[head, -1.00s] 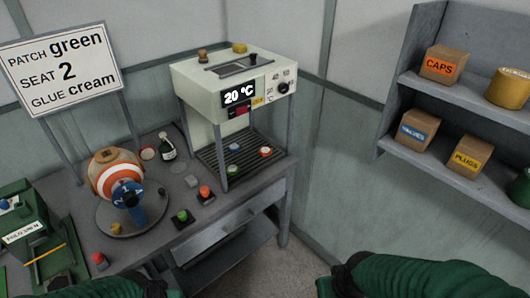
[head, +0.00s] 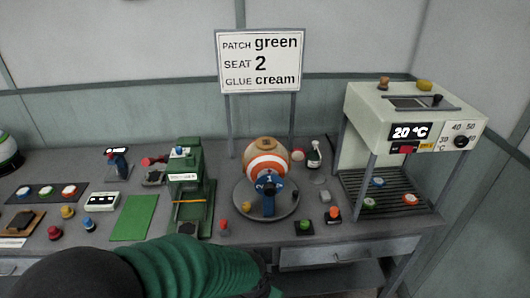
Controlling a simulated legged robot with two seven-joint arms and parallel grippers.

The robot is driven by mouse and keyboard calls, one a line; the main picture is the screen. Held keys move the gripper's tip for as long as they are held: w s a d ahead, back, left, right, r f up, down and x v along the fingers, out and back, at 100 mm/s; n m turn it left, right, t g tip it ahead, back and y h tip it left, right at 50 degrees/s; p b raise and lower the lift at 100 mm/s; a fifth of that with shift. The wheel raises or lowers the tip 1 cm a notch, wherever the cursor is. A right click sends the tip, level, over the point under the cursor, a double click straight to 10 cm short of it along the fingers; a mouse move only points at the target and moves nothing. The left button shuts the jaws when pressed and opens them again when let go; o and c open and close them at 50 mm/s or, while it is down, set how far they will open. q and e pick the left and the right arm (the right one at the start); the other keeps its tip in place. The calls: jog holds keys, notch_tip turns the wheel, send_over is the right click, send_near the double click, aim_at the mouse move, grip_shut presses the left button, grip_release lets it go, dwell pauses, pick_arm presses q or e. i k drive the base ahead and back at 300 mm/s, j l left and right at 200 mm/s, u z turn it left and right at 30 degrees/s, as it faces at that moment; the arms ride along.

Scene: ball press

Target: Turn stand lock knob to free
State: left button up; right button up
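An orange and white striped ball (head: 267,162) with a tan top sits on a round grey turntable stand (head: 243,212) at the middle of the bench. A blue numbered piece (head: 269,190) stands at the front of the ball, with digits on it. A small orange-red knob (head: 223,225) stands on the bench just left of the stand. No knob is labelled as the stand lock, and I cannot tell its setting. My green-sleeved arm crosses the bottom left, below the stand. Neither gripper shows.
A sign (head: 259,61) reads patch green, seat 2, glue cream. A green press (head: 187,186) stands left of the ball. A cream heater cabinet (head: 413,112) showing 20 °C stands right. A green button (head: 304,226) and an orange button (head: 334,213) sit at the front edge.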

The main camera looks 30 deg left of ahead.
aim_at(246, 206)
jog(key=u, duration=0.75)
